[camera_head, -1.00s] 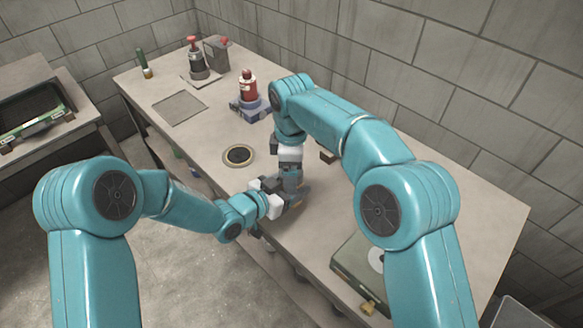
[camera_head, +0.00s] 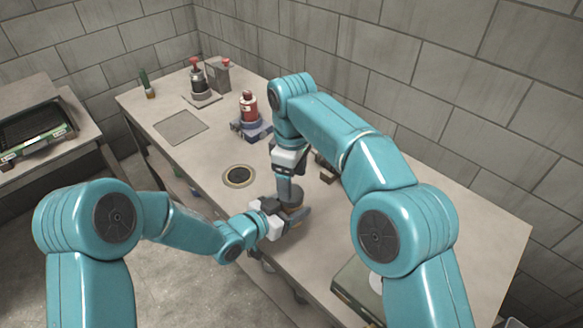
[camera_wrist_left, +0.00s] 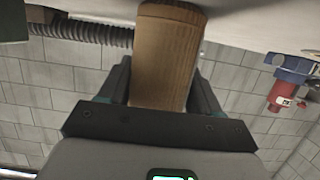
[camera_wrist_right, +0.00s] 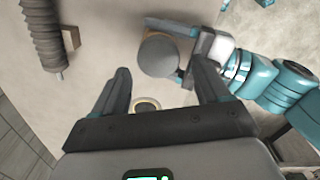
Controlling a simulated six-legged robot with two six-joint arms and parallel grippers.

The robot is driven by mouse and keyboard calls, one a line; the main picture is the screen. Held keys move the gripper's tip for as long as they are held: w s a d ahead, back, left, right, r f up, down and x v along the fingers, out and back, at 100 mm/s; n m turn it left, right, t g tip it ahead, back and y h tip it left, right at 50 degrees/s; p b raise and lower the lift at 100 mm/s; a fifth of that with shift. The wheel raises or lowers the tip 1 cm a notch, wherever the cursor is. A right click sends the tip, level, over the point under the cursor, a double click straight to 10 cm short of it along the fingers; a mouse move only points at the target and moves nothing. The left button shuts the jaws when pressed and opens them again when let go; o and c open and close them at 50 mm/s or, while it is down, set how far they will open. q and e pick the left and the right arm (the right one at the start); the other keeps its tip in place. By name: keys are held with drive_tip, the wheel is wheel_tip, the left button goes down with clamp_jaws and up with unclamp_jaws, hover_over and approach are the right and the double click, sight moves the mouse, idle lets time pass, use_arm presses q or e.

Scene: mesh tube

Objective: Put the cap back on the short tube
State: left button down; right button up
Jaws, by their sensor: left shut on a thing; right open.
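The short tube is brown and fills the left wrist view (camera_wrist_left: 168,55) between my left fingers; it stands on or close to the table, and I cannot tell which. My left gripper (camera_head: 283,217) is shut around its side. A grey round cap (camera_wrist_right: 158,55) covers the tube's top in the right wrist view, with a little brown rim (camera_wrist_right: 180,27) showing past it. Whether it is fully seated I cannot tell. My right gripper (camera_wrist_right: 163,80) is open and empty, pointing down above the tube, with the cap off beyond its fingertips. In the head view my right arm partly hides the cap.
A dark ribbed hose-like piece (camera_wrist_right: 45,35) lies on the table behind the tube. A round black-centred disc (camera_head: 239,176) lies to the left. A red bottle on a blue base (camera_head: 249,108) stands farther back. An olive box (camera_head: 352,285) sits at the near right.

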sight(291, 208)
drive_tip(key=m, duration=0.2)
drive_tip(key=r+m, duration=0.1)
drive_tip(key=m, duration=0.2)
drive_tip(key=shift+d, duration=0.15)
drive_tip(key=m, duration=0.3)
drive_tip(key=shift+r, duration=0.25)
drive_tip(key=m, duration=0.2)
drive_tip(key=r+m, duration=0.1)
drive_tip(key=m, duration=0.1)
drive_tip(key=shift+w+r+m, duration=0.1)
drive_tip(key=shift+m, duration=0.2)
drive_tip(key=shift+r+m, duration=0.25)
drive_tip(key=shift+m, duration=0.15)
drive_tip(key=shift+w+a+r, duration=0.1)
drive_tip(key=shift+a, duration=0.15)
drive_tip(key=shift+f, duration=4.05)
